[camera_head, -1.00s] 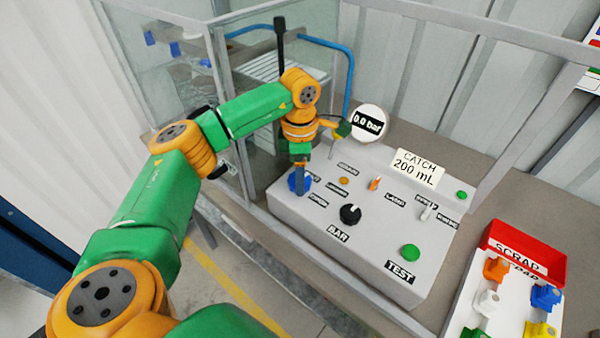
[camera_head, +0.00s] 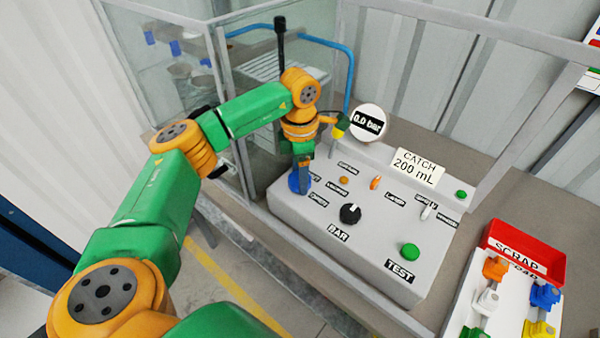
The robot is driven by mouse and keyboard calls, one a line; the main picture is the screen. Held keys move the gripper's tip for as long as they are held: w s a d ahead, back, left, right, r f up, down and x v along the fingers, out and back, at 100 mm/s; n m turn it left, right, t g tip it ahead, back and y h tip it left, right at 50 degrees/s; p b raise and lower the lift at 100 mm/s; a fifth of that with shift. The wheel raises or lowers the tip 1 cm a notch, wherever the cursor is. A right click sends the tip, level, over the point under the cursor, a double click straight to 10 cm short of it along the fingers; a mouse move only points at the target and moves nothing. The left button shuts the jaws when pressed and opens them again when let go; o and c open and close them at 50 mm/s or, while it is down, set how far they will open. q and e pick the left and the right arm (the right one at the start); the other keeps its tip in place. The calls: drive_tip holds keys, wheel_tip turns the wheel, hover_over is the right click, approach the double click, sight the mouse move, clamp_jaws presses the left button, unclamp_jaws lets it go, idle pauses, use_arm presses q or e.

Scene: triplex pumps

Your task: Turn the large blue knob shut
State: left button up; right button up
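The large blue knob (camera_head: 294,185) sits at the left end of the grey control panel (camera_head: 310,213), partly covered by my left gripper. My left gripper (camera_head: 299,183) points down from the green and orange arm, with its fingers at the knob. The fingers are small and partly merge with the knob, so I cannot tell how far they are closed. The round gauge (camera_head: 367,123) behind the panel reads 0.0 bar. My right gripper is not in view.
The panel also carries a black BAR knob (camera_head: 350,213), a green TEST button (camera_head: 410,251), an orange switch (camera_head: 375,183) and a CATCH 200 mL sign (camera_head: 417,167). A red SCRAP bin (camera_head: 525,252) and a white tray with coloured parts stand at right. A glass enclosure stands behind my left arm.

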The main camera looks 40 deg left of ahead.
use_arm(q)
drive_tip(key=o, duration=0.5)
drive_tip(key=shift+c, duration=0.2)
drive_tip(key=shift+r, duration=0.1)
wheel_tip(320, 180, up, 7)
drive_tip(key=shift+b, duration=0.7)
